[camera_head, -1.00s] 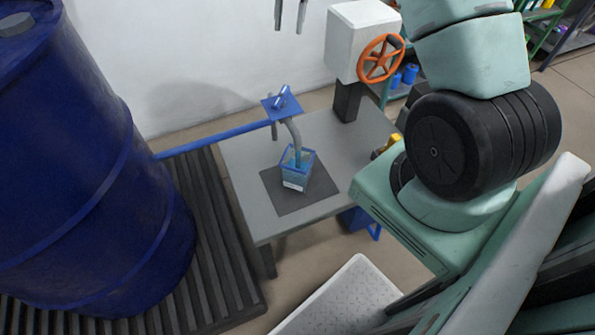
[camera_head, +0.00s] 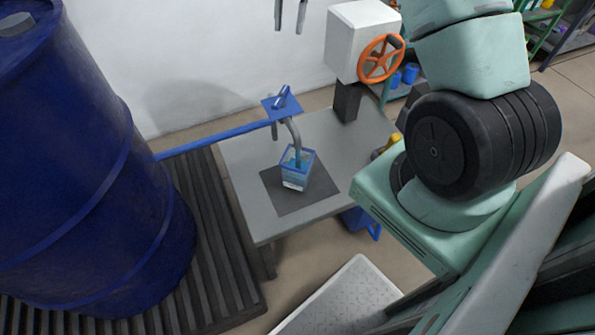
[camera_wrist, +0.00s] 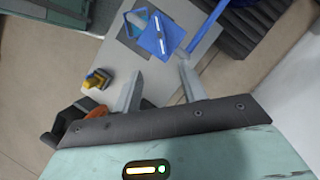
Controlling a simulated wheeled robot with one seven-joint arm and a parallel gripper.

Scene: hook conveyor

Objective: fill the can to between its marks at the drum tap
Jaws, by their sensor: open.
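The can (camera_head: 297,176) is a small clear-sided box with a blue rim and blue-teal liquid inside. It stands upright on a dark mat (camera_head: 318,188) under the curved grey spout (camera_head: 295,138). The liquid level against the marks is too small to read, and I cannot tell whether liquid is flowing. The tap (camera_head: 281,103), a blue plate with a blue lever, sits above the spout; it also shows in the wrist view (camera_wrist: 160,36), partly covering the can (camera_wrist: 134,24). My gripper (camera_head: 290,24) is open and empty, apart from the tap; its two fingers also show in the wrist view (camera_wrist: 160,82).
The blue drum (camera_head: 80,190) stands left on a dark slatted pallet (camera_head: 215,235), with a blue pipe (camera_head: 215,143) running to the tap. A yellow object (camera_wrist: 97,79) lies near the table's edge.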

